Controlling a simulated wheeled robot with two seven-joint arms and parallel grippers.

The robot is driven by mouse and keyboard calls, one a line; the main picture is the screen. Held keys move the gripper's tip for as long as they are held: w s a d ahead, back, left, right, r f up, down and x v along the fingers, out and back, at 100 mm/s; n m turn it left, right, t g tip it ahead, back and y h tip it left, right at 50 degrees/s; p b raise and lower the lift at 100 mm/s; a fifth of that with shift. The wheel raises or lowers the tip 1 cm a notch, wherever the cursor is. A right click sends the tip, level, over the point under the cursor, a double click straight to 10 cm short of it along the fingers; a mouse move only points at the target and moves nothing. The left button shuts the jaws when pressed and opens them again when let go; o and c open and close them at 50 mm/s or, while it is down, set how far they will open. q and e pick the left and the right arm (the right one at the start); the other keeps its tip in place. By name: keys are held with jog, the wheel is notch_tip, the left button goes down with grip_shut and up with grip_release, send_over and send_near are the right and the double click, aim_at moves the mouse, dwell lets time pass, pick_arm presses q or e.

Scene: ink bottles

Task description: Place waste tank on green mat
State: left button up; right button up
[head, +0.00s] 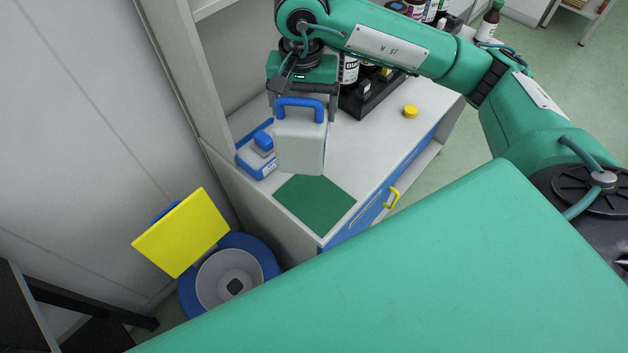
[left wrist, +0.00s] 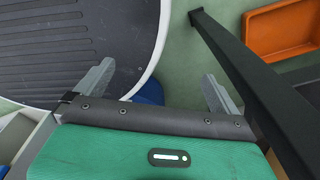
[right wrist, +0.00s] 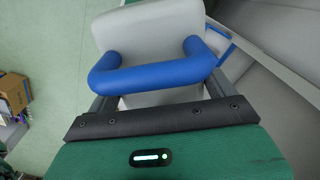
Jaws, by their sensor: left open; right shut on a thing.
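The waste tank (head: 300,146) is a pale grey-white canister with a blue handle. My right gripper (head: 302,106) is shut on it near the handle, from above. The tank hangs upright at the far edge of the green mat (head: 314,206); its exact height is hard to tell. The mat lies flat and bare at the near end of the white counter. In the right wrist view, the tank (right wrist: 150,28) and its blue handle (right wrist: 155,77) sit between the fingers. My left gripper (left wrist: 160,88) is open and empty in the left wrist view, away from the counter.
A blue-edged tray (head: 253,160) with a blue-topped item stands left of the tank. A black rack (head: 368,100) with bottles is behind, and a yellow cap (head: 410,111) lies to the right. A wall panel borders the counter's left side.

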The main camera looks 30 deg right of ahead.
pick_arm(q)
jog(key=shift+w+d+r+p, duration=0.15)
jog(key=shift+w+p, duration=0.25)
jog(key=shift+p, duration=0.4)
pick_arm(e)
notch_tip(320, 180, down, 20)
jog(key=m, duration=0.2)
jog(key=shift+w+r, duration=0.15)
jog(key=shift+w, duration=0.05)
